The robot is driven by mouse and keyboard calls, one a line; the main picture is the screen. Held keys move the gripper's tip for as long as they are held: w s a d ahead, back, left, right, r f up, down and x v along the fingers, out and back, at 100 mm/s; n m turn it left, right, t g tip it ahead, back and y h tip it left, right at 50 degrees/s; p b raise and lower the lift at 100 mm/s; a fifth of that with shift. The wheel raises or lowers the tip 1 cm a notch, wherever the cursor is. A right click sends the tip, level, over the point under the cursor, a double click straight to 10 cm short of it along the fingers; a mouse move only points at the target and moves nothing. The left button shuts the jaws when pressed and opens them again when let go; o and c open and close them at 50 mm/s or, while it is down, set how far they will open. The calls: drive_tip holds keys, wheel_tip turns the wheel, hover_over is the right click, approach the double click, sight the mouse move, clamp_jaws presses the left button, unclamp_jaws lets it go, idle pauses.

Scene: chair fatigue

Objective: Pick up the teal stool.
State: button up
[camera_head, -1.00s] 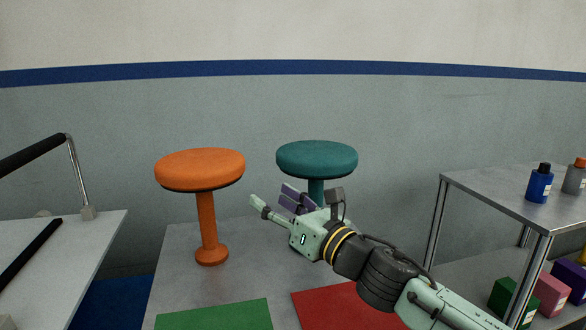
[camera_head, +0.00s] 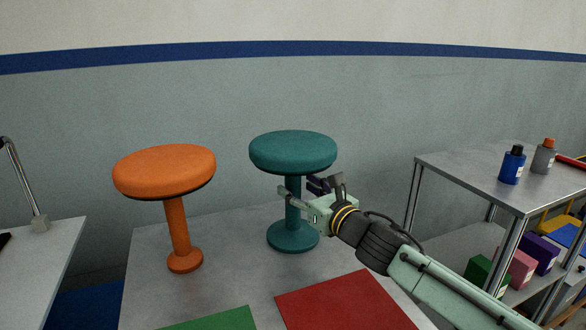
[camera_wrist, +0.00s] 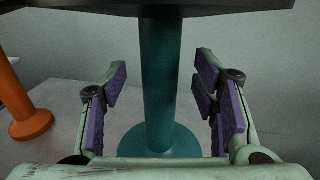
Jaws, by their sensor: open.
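The teal stool (camera_head: 293,152) stands upright on a grey table, with a round padded seat, a thin post and a round base. In the wrist view its post (camera_wrist: 160,80) rises between the two purple-padded fingers of my gripper (camera_wrist: 160,100), with a gap on each side. The seat's dark underside is overhead there. In the head view my gripper (camera_head: 300,189) is at the post, below the seat and above the base. It is open and holds nothing. Part of the far finger is hidden.
An orange stool (camera_head: 165,172) stands to the left on the same table (camera_head: 215,280). Red (camera_head: 345,303) and green (camera_head: 215,320) mats lie in front. A metal shelf (camera_head: 470,180) with bottles and boxes stands at right. The wall is behind.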

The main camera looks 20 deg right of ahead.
sight(297, 185)
drive_tip(key=shift+x, duration=1.55)
drive_tip(key=shift+c, duration=0.3)
clamp_jaws()
drive_tip(key=shift+r+p, duration=0.25)
drive_tip(key=shift+p, duration=0.05)
